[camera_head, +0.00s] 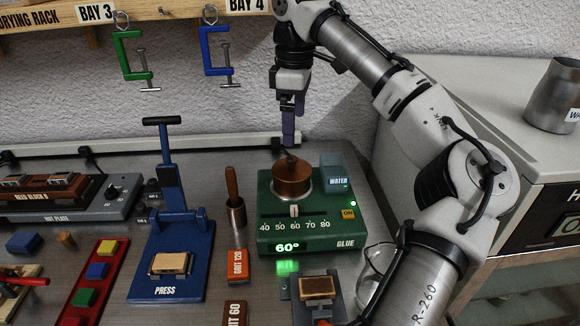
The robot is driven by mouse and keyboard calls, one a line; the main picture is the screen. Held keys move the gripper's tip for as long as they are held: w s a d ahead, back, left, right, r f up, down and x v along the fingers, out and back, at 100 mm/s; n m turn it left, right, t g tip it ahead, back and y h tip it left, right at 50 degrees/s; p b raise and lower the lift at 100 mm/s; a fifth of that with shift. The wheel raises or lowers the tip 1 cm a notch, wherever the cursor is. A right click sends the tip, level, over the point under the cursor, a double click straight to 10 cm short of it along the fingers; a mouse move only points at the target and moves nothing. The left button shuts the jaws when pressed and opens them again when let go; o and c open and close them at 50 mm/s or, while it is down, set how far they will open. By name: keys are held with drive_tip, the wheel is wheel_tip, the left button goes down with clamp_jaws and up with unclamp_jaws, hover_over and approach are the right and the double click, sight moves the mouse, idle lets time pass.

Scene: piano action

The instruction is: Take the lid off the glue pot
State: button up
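The glue pot (292,188) sits in the top of a green heater marked GLUE (310,238), whose display reads 60°. A brown, copper-coloured lid (291,169) with a small knob is on the pot. My gripper (289,143) points down just above the lid, with its purple-blue fingers close over the knob. The fingers overlap in this view, so I cannot tell their gap or whether they touch the knob.
A grey-blue WATER container (334,176) stands at the heater's back right. A brush in a metal cup (236,205) and a blue press (170,240) are to the left.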

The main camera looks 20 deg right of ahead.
sight(292, 157)
wheel_tip(292, 157, down, 5)
drive_tip(key=shift+r, duration=0.15)
drive_tip(key=shift+s+a+f+p, duration=0.15)
drive_tip(key=shift+f+p, duration=0.2)
drive_tip(key=shift+f, duration=1)
drive_tip(key=shift+a+f+p, duration=0.1)
drive_tip(key=shift+f+p, duration=0.25)
drive_tip(key=shift+f, duration=0.95)
drive_tip(key=c, duration=0.9)
drive_tip(key=shift+c, duration=0.2)
wheel_tip(292, 157, up, 10)
drive_tip(key=shift+r+b, duration=0.1)
drive_tip(key=shift+b, duration=0.5)
